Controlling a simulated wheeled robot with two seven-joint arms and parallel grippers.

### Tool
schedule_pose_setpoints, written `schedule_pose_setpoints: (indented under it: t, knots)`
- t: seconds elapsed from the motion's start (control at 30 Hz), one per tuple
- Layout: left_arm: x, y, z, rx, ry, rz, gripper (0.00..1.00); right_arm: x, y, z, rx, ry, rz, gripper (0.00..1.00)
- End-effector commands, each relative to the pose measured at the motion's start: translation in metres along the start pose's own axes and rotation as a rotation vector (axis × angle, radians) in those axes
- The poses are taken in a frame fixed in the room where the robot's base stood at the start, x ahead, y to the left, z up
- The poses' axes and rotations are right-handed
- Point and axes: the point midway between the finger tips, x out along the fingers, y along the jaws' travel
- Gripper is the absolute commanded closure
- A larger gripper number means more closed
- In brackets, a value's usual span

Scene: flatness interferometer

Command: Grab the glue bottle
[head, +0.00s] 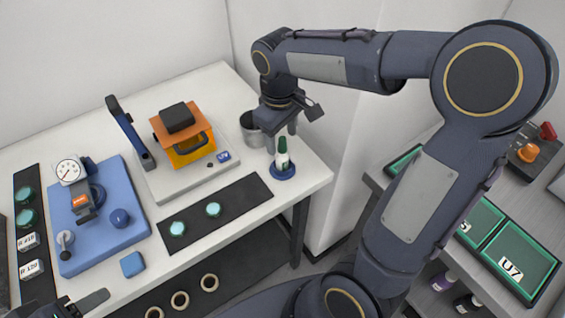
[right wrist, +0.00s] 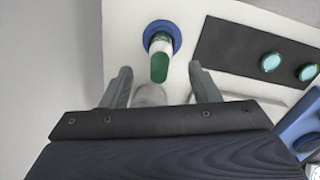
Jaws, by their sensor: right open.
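My right gripper (head: 284,137) is open above and just behind the bottle in the head view. In the right wrist view its two fingers (right wrist: 158,80) point toward the bottle, with the cap between and slightly beyond the tips. My left gripper (head: 82,304) shows only partly at the bottom left edge; its jaw state is unclear.
A grey metal cup (head: 254,130) stands close behind the bottle. A black mat (head: 235,199) with teal discs lies left of it. An orange device (head: 190,150) on a white base and a blue gauge plate (head: 108,232) stand farther left. The wall is close to the right.

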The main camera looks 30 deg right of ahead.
Motion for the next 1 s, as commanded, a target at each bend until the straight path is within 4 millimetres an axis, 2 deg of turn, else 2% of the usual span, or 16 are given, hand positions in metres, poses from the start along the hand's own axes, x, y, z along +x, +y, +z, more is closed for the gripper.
schedule_pose_setpoints:
  t: [0.4,0.53,0.73,1.0]
  knots:
    - [-0.003,0.001,-0.001,0.000,0.000,0.000,0.46,0.056,-0.001,-0.001,0.002,-0.003,-0.003,0.45]
    - [-0.003,0.001,-0.001,0.000,0.000,0.000,0.46,0.064,-0.001,-0.001,0.003,0.000,-0.002,0.45]
    - [-0.003,0.001,-0.001,0.000,0.000,0.000,0.46,0.065,-0.001,-0.001,0.003,0.001,-0.002,0.45]
    - [-0.003,0.001,-0.001,0.000,0.000,0.000,0.46,0.065,-0.001,-0.001,0.003,0.002,-0.003,0.79]
